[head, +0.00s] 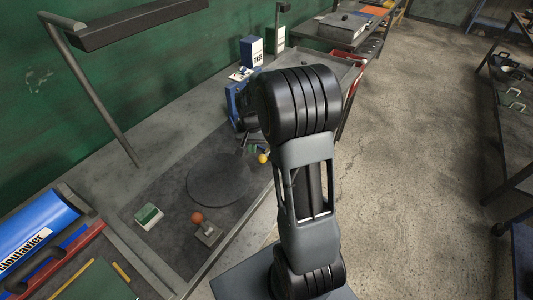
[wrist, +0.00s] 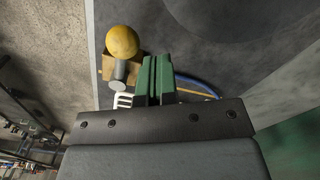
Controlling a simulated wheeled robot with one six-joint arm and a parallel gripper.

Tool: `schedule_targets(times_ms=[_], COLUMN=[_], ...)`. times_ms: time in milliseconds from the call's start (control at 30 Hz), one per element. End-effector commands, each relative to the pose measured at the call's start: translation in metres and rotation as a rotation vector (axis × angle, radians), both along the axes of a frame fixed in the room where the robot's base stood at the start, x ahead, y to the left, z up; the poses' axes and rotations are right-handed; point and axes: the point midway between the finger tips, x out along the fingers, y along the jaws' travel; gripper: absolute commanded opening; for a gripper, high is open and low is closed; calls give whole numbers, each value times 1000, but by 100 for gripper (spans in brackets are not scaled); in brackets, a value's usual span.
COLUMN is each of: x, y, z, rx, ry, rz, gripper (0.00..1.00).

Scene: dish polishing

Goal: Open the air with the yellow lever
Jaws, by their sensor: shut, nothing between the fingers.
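The yellow lever shows as a yellow ball knob (wrist: 122,42) in the wrist view, above a tan block and a grey cylinder (wrist: 121,72). In the head view its yellow knob (head: 262,158) is small, at the bench's right edge beside my arm. My gripper (wrist: 157,62) has green fingers closed together and empty. The fingertips are just to the right of the knob and the block in the picture. I cannot tell whether they touch the lever. In the head view my arm hides most of the gripper.
Blue boxes (head: 251,50) stand behind. A lamp (head: 137,22) overhangs the bench. A blue curved strip (wrist: 198,84) lies right of the fingers.

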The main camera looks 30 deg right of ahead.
Motion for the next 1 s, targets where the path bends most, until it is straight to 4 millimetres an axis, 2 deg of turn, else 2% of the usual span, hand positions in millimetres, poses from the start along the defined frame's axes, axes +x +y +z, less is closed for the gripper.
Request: schedule_targets(times_ms=[600,1000], x=[0,-5], y=[0,-2], z=[-28,-30], rx=[0,0], ry=[0,0], rz=[0,0], gripper=[0,0])
